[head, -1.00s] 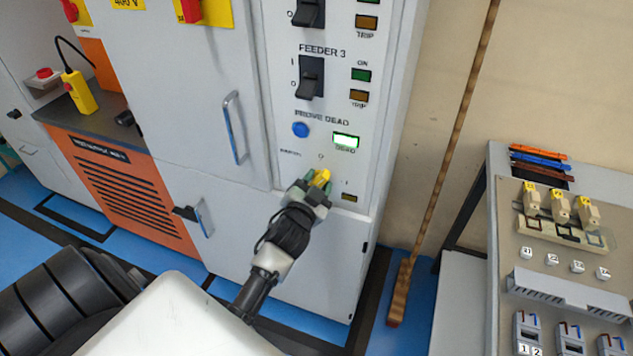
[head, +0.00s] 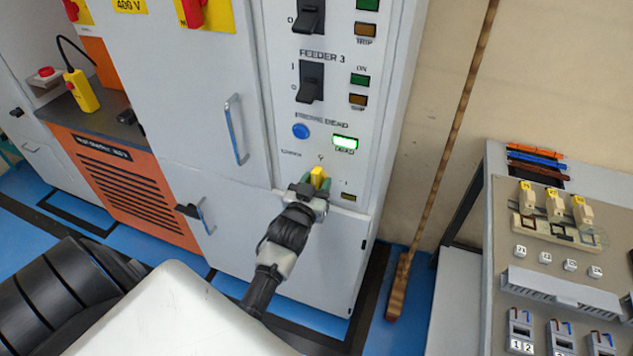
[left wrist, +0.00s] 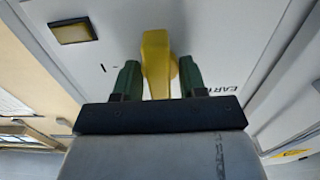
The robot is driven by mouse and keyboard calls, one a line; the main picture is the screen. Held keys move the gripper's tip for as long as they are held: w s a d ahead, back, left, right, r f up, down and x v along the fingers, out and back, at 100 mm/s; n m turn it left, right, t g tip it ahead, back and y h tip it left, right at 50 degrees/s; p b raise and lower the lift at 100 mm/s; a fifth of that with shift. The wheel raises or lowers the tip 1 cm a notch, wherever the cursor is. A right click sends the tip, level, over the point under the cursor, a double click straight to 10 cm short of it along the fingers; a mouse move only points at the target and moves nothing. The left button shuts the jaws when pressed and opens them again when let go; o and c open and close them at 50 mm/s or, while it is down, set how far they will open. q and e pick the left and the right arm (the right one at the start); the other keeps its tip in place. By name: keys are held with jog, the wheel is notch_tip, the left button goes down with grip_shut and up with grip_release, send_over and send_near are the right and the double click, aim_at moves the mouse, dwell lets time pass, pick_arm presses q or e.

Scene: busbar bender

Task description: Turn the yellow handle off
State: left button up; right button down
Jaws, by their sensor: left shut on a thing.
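The yellow handle (head: 319,177) is on the lower part of the grey cabinet panel, below the lit green lamp. It now stands about upright, close to the mark above it. In the left wrist view the yellow handle (left wrist: 157,62) sits between the two green fingertips. My left gripper (head: 314,187) is shut on the handle, and it also shows in the left wrist view (left wrist: 158,82). The lower part of the handle is hidden by the gripper. My right gripper is not in view.
A blue button (head: 301,131) and a green lit indicator (head: 345,143) are above the handle. A small amber lamp (head: 348,197) is to its right. A broom (head: 398,290) leans on the wall. A bench with parts (head: 492,230) stands at the right.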

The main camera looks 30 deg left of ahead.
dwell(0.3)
pick_arm(q)
jog(key=o, duration=0.5)
jog(key=shift+o, duration=0.2)
jog(key=b+v, duration=0.1)
jog(key=v, duration=0.9)
jog(key=shift+s, duration=0.4)
jog(key=s+d+f+m+g+h, duration=0.1)
jog(key=s+d+f+g, duration=0.2)
jog(key=f, duration=0.7)
jog(key=s+d+f+m+g+h, duration=0.1)
jog(key=s+d+f+g+h, duration=0.1)
jog(key=f, duration=0.8)
jog(key=s+d+f+m+g+h, duration=0.1)
jog(key=s+d+f+g, duration=0.2)
jog(key=f, duration=0.7)
jog(key=s+f+g, duration=0.2)
jog(key=s+f, duration=0.3)
jog(key=s, duration=0.4)
jog(key=s+f+m+g, duration=0.1)
jog(key=s+f+g, duration=0.2)
jog(key=s+f, duration=0.3)
jog(key=s+f+m+g, duration=0.1)
jog(key=s+f+g, duration=0.2)
jog(key=s, duration=0.9)
notch_tip(320, 180, down, 3)
jog(key=shift+a+r, duration=0.1)
jog(key=shift+a, duration=0.3)
